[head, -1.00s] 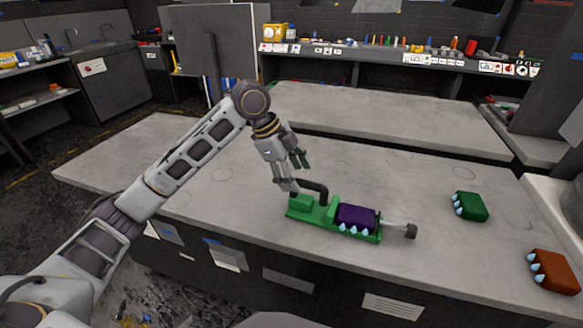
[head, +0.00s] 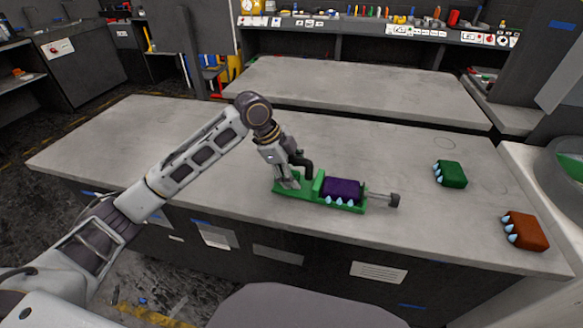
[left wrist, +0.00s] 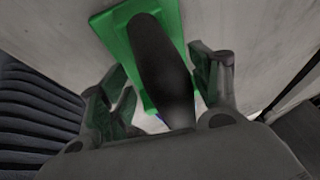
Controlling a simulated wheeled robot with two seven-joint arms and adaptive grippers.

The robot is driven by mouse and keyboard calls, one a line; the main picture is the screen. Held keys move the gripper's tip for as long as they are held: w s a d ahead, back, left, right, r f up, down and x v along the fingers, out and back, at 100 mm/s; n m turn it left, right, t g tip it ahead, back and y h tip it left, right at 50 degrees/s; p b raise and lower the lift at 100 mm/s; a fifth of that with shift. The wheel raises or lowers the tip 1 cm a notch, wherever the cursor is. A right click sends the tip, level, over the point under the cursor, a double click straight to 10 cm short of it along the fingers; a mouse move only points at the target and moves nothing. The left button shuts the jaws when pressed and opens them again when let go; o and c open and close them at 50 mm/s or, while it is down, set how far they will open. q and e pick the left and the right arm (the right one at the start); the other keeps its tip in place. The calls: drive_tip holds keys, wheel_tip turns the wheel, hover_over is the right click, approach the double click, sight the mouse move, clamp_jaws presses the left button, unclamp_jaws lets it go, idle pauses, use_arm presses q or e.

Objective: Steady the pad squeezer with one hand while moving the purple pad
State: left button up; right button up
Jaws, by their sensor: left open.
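The green pad squeezer (head: 296,190) lies on the near workbench in the head view, with a black handle at its left end and a metal rod with a dark knob (head: 394,200) at its right. The purple pad (head: 342,188) sits in the squeezer, with light blue drops along its front. My left gripper (head: 289,182) is open at the squeezer's left end. In the left wrist view its fingers stand on either side of the black handle (left wrist: 160,60), apart from it as far as I can see. The pad is mostly hidden there. My right gripper is not in view.
A green pad (head: 451,174) and an orange-brown pad (head: 526,231), both with blue drops, lie on the right of the workbench (head: 150,130). The bench's left part is clear. A second bench (head: 350,90) stands behind, with a cluttered shelf beyond.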

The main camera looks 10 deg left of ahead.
use_arm(q)
drive_tip(key=shift+c, duration=0.2)
clamp_jaws()
idle(0.3)
idle(0.8)
